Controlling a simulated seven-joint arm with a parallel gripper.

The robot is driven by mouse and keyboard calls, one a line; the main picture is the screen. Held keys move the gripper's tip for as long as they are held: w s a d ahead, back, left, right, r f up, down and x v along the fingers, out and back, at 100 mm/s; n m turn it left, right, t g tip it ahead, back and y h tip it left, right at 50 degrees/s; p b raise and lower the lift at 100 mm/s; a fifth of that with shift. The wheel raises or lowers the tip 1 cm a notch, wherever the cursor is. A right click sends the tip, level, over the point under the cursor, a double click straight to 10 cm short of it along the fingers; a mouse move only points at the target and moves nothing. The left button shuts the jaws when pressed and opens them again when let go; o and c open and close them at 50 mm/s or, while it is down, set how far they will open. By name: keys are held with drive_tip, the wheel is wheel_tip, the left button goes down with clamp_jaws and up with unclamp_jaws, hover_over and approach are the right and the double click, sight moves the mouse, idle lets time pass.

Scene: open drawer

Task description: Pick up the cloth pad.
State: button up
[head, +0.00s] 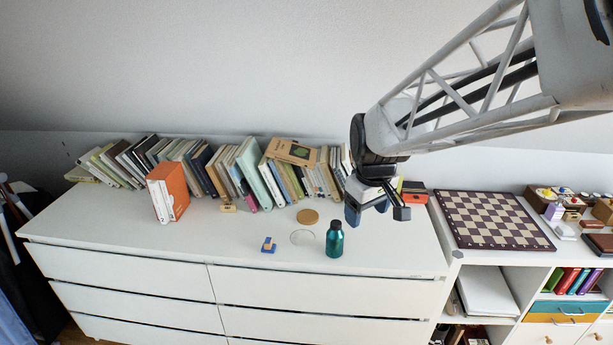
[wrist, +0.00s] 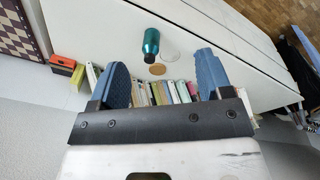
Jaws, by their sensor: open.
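Two flat round pieces lie on the white dresser top: a tan disc (head: 308,216) and, just in front of it, a pale white disc (head: 302,237) that barely stands out. I cannot tell for sure which is the cloth pad. In the wrist view the tan disc (wrist: 157,69) and the pale disc (wrist: 170,53) show between the fingers, farther off. My gripper (head: 377,208) is open and empty above the dresser, to the right of both discs and apart from them. Its blue fingers also show in the wrist view (wrist: 162,68).
A teal bottle (head: 335,239) stands right beside the pale disc. A small blue and wooden piece (head: 268,245) lies to its left. A row of books (head: 250,172) lines the back, with an orange binder (head: 173,191). A chessboard (head: 492,219) lies at right. The dresser's front left is clear.

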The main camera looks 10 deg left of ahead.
drive_tip(key=w+a+f+n, duration=0.5)
drive_tip(key=w+a+f, duration=0.4)
drive_tip(key=w+a, duration=0.3)
drive_tip(key=n+g, duration=0.1)
drive_tip(key=n, duration=0.4)
hover_over(268, 240)
wheel_tip(268, 240, down, 14)
drive_tip(key=shift+s+d+r, duration=0.1)
drive_tip(key=shift+f, duration=0.2)
drive_tip(key=shift+f, duration=1.3)
drive_tip(key=shift+f, duration=2.6)
